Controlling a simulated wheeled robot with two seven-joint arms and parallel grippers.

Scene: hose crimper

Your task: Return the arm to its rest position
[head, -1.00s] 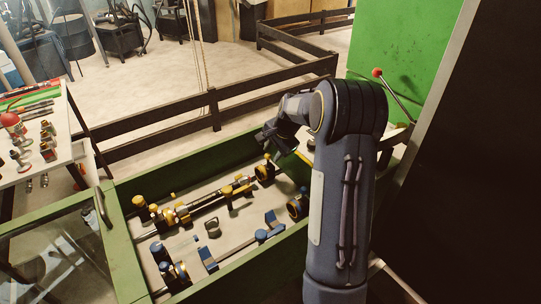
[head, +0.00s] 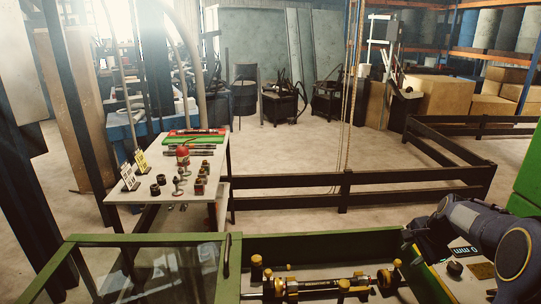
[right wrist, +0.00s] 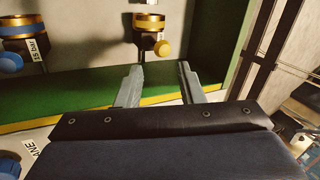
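My right arm (head: 480,228) comes in from the right edge of the head view, over the right end of the green machine. Its fingertips are hard to make out there. In the right wrist view my right gripper (right wrist: 158,84) has its two grey fingers apart with nothing between them. Beyond the fingertips is a gold fitting with an orange knob (right wrist: 162,47) on a pale panel. Another gold fitting with a blue knob (right wrist: 10,62) is at the left, by a "15 bar" label (right wrist: 40,49). My left gripper is not in view.
The green machine frame (head: 330,243) holds a hose assembly (head: 315,286) in yellow-ended supports. Its glass cover (head: 150,270) is at the left. A white table (head: 217,165) with small fittings stands behind. A dark rail (head: 400,176) crosses the back; the floor beyond is partly clear.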

